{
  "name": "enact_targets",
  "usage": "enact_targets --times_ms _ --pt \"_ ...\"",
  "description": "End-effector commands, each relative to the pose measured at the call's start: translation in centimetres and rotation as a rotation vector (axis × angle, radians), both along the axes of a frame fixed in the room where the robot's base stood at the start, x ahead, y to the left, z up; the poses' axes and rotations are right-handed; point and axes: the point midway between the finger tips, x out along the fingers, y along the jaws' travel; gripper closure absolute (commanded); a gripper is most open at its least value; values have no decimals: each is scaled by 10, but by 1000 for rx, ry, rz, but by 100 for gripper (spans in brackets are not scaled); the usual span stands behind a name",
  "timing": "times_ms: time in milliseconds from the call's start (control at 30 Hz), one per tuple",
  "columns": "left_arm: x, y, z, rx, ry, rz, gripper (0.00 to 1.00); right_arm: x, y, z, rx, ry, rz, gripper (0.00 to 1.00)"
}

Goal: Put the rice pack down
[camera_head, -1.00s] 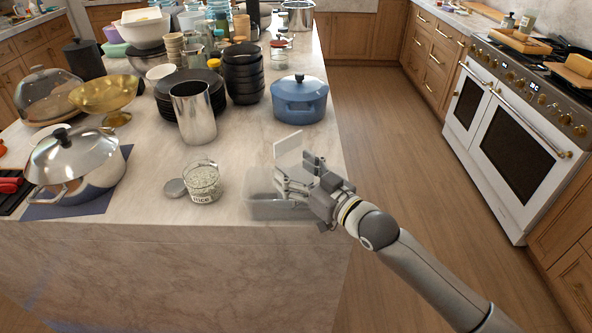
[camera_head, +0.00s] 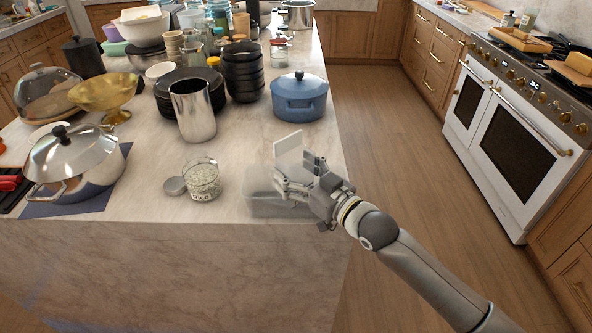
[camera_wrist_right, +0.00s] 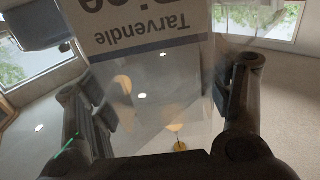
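The rice pack (camera_head: 288,151) shows as a pale, upright, slightly tilted panel at the fingers of my right gripper (camera_head: 304,175), near the front right corner of the island. In the right wrist view the pack (camera_wrist_right: 150,42) is clear with a white label reading "Tarvendle", upside down. It fills the gap between the two dark fingers of my right gripper (camera_wrist_right: 165,105), which are closed about its sides. Its lower edge and any contact with the counter are hard to make out. My left gripper is not in view.
A clear box-like shape (camera_head: 262,207) lies under the gripper at the counter's front edge. A rice jar (camera_head: 203,180) stands to its left, a blue pot (camera_head: 299,98) behind, and a metal cup (camera_head: 193,112) back left. Marble between them is bare.

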Motion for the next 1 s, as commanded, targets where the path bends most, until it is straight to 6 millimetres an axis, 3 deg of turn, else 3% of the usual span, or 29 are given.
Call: enact_targets --times_ms 133,567,1000 --pt "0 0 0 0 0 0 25 0 0 -3 -3 6 0 5" --pt "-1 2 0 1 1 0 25 -4 -4 -5 -4 9 0 5" --pt "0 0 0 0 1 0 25 -68 -61 -4 -5 7 -1 5"
